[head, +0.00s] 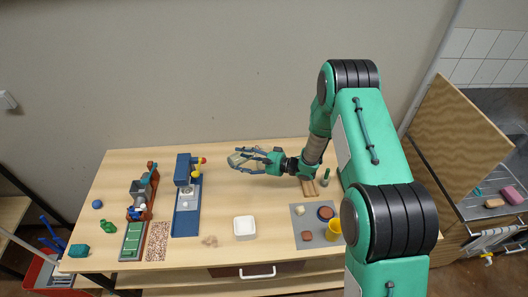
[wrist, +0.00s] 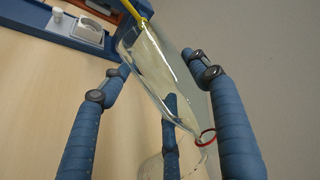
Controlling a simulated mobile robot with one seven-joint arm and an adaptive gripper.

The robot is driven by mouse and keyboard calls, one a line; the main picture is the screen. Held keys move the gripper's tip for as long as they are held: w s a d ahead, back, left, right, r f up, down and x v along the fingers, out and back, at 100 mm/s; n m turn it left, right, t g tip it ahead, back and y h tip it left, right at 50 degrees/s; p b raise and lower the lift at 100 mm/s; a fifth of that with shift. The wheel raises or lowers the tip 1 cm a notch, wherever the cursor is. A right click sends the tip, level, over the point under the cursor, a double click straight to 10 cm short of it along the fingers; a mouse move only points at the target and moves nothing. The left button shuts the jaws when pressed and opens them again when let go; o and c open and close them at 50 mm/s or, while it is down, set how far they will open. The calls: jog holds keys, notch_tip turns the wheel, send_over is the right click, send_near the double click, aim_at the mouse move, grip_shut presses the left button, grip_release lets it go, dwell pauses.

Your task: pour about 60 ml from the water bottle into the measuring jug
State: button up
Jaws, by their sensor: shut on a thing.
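My gripper (head: 262,160) is above the middle back of the table, reaching left, and is shut on a clear, tilted vessel (head: 241,158), which I take for the water bottle. In the wrist view the blue fingers (wrist: 155,88) stand around the clear vessel (wrist: 152,62), and one finger shows through it. A red ring (wrist: 206,137) sits at its lower right side. The water level in it cannot be made out. I cannot tell the measuring jug for sure in either view.
A blue stand (head: 186,226) with a yellow-and-red arm (head: 198,170) is just left of the held vessel. A white square container (head: 245,228) stands in front. A grey mat (head: 298,226) with a yellow cup (head: 334,231) lies at right. A green bottle (head: 326,178) stands behind it.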

dwell(0.8)
jog(key=shift+s+a+f+n+h+b, duration=0.1)
jog(key=shift+f+n+h+b, duration=0.1)
jog(key=shift+n+h+b, duration=0.6)
jog(key=f+b, duration=0.1)
jog(key=b, duration=0.2)
jog(key=shift+f+n, duration=0.3)
jog(key=shift+f, duration=0.1)
jog(key=shift+r, duration=0.1)
jog(key=shift+h+b, duration=0.3)
jog(key=shift+h, duration=0.1)
jog(key=shift+s+a+f+n+b, duration=0.15)
jog(key=shift+f+n+b, duration=0.2)
jog(key=shift+b, duration=0.2)
jog(key=shift+f+b, duration=0.25)
jog(key=shift+b, duration=0.25)
dwell(0.4)
